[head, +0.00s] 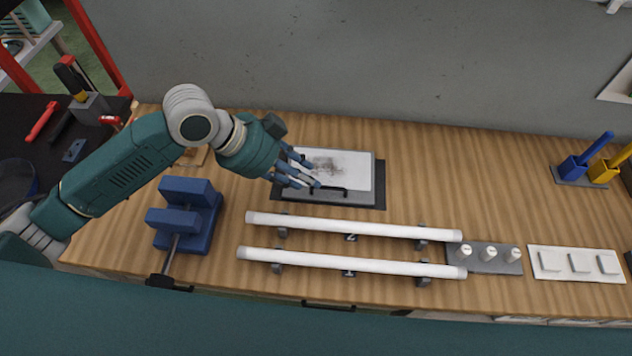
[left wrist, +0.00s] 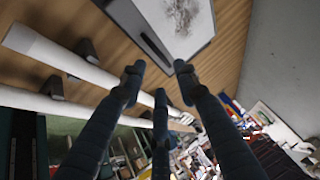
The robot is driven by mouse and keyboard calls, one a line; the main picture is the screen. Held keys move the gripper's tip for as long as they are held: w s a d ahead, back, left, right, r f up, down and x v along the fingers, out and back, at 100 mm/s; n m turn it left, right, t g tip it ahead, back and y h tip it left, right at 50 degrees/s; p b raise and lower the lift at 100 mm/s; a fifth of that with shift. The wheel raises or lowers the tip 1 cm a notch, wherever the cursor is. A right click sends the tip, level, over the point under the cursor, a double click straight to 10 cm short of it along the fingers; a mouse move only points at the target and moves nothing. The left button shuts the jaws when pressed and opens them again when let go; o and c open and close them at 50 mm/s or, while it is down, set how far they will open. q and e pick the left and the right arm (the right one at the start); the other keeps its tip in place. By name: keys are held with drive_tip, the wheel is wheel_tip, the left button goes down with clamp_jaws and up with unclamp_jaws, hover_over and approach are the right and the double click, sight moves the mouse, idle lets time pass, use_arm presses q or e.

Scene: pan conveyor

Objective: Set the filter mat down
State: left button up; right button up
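The filter mat (head: 350,165), a pale panel with a dark smudge, lies on a grey box (head: 377,182) with a black handle, which stands on a dark base plate on the workbench. The mat shows at the top of the left wrist view (left wrist: 205,25). My left gripper (head: 298,175) is over the left front part of the mat and box, near the handle. Its fingers are spread (left wrist: 160,72) with nothing between them. They hide part of the mat's left side in the head view. My right gripper is not in view.
Two long white tubes (head: 340,226) (head: 350,263) lie on holders in front of the box. A blue vise (head: 187,215) stands to the left. White knobs on a grey plate (head: 485,258) and a white panel (head: 575,264) are at the right.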

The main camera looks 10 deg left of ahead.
use_arm(q)
drive_tip(key=shift+v, duration=2.05)
